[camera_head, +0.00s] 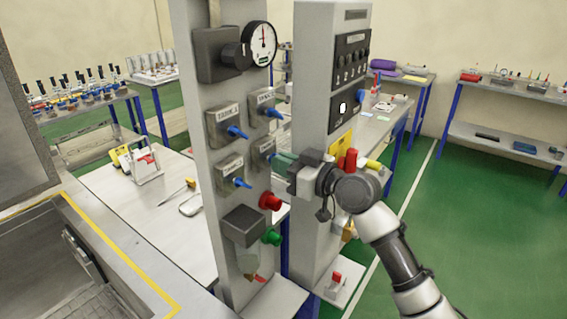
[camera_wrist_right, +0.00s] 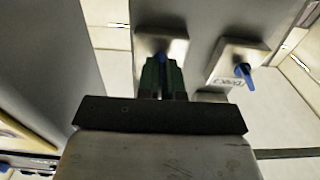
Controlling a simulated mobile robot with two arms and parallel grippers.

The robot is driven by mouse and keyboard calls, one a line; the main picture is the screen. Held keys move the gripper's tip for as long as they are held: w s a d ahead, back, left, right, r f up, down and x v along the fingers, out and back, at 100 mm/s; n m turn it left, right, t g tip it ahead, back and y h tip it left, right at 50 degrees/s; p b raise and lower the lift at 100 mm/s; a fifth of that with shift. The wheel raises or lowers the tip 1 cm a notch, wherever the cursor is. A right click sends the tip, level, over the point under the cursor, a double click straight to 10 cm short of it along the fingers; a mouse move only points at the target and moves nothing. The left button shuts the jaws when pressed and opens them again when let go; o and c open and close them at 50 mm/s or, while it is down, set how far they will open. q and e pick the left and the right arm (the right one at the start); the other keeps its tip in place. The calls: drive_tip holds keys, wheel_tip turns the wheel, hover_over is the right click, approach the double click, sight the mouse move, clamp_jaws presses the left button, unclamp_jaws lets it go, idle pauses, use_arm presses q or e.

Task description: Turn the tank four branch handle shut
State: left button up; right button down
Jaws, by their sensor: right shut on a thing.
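The grey panel post (camera_head: 195,120) carries several valve boxes with blue handles. The lower right box (camera_head: 262,148) appears to be the tank four branch; my right gripper (camera_head: 278,160) covers much of it. In the right wrist view, the dark green fingers of my right gripper (camera_wrist_right: 162,80) are shut on a blue handle (camera_wrist_right: 162,56) in front of this box's grey face (camera_wrist_right: 148,45). Only a small part of the handle shows between the fingers, so its angle is hard to tell. My left gripper is not in view.
Close by are the lower left box's blue handle (camera_head: 242,183), which also shows in the wrist view (camera_wrist_right: 245,74), and the upper right blue handle (camera_head: 273,113). A red knob (camera_head: 270,201) and green knob (camera_head: 272,237) sit below. A second grey post (camera_head: 312,80) stands just right.

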drive_tip(key=m+p, duration=0.3)
drive_tip(key=m, duration=0.6)
idle(0.5)
drive_tip(key=c, duration=1.3)
unclamp_jaws()
